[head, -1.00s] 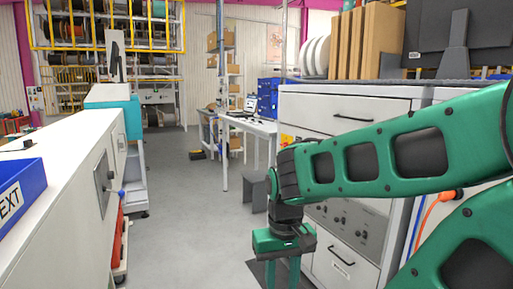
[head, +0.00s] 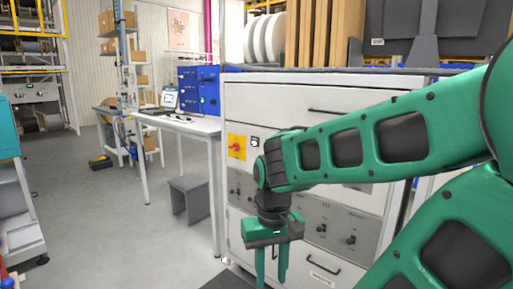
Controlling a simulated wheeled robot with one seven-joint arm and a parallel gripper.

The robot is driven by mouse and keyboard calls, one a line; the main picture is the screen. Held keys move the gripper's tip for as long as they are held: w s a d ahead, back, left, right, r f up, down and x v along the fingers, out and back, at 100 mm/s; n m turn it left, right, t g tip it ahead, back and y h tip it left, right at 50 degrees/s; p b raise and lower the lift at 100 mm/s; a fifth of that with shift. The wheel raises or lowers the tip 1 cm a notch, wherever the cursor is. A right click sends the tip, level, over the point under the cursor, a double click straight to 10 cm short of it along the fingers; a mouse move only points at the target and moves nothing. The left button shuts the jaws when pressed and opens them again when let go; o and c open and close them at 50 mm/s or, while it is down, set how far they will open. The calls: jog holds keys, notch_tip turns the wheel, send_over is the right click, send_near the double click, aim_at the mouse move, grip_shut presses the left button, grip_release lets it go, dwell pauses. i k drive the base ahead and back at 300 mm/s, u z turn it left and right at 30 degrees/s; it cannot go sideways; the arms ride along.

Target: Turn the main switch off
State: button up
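The main switch is a red rotary knob (head: 237,147) on a yellow plate, at the left end of the white cabinet's front (head: 270,95). It sits just left of my green arm's wrist; the knob's exact angle is too small to tell. My gripper (head: 272,280) points down in front of the cabinet's lower part, below and to the right of the switch. Its two green fingers are apart with nothing seen between them. The fingers do not touch the switch. My arm hides part of the cabinet's middle.
Grey panels with small knobs (head: 335,232) are on the cabinet's lower front. A white table (head: 185,124) with a laptop and blue boxes (head: 198,88) stands left of the cabinet, a grey stool (head: 190,198) by it. The grey floor (head: 110,225) at left is open.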

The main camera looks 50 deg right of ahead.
aim_at(236, 146)
jog(key=z, duration=0.55)
jog(key=i, duration=0.85)
jog(key=z, duration=0.55)
